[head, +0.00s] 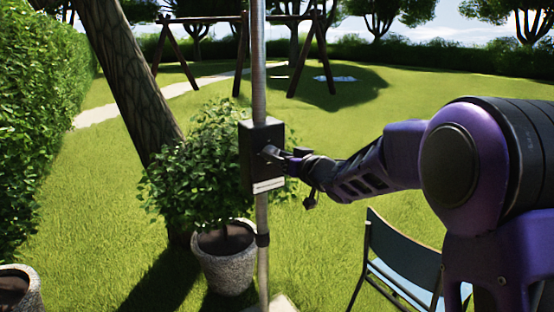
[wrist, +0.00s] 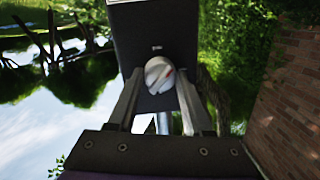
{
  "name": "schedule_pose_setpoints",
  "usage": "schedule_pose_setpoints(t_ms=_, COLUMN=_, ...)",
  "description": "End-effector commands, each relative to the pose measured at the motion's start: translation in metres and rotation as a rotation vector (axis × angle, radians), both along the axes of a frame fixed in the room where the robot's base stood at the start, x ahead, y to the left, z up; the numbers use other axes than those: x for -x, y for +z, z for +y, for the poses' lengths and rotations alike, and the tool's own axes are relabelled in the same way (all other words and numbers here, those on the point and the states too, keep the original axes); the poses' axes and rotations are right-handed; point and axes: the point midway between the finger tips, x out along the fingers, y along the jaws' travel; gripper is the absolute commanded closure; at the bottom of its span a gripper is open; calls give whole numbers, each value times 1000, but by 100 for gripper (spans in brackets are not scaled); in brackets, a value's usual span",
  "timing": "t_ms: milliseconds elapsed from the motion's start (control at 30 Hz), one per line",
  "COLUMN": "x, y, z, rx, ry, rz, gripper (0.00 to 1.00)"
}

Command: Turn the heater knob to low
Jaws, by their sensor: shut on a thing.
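The heater's dark control box (head: 262,160) is fixed to a thin upright metal pole. In the head view the knob is mostly hidden by my gripper (head: 273,154), which reaches the box from the right. In the wrist view my gripper (wrist: 160,90) has one finger on each side of the knob and is shut on it. A small mark is on the box above the knob, too small to read. I cannot tell the knob's setting.
The metal pole (head: 259,60) runs above and below the box. A potted bush (head: 223,262) stands close behind it to the left. A folding chair (head: 400,275) stands at the lower right, below my arm. Open lawn lies beyond.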

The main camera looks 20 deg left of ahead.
Motion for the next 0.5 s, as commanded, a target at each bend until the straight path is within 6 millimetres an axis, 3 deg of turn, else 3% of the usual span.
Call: schedule_pose_setpoints(t_ms=500, x=2, y=-1, z=1, rx=318, ry=1, rz=-375, gripper=100)
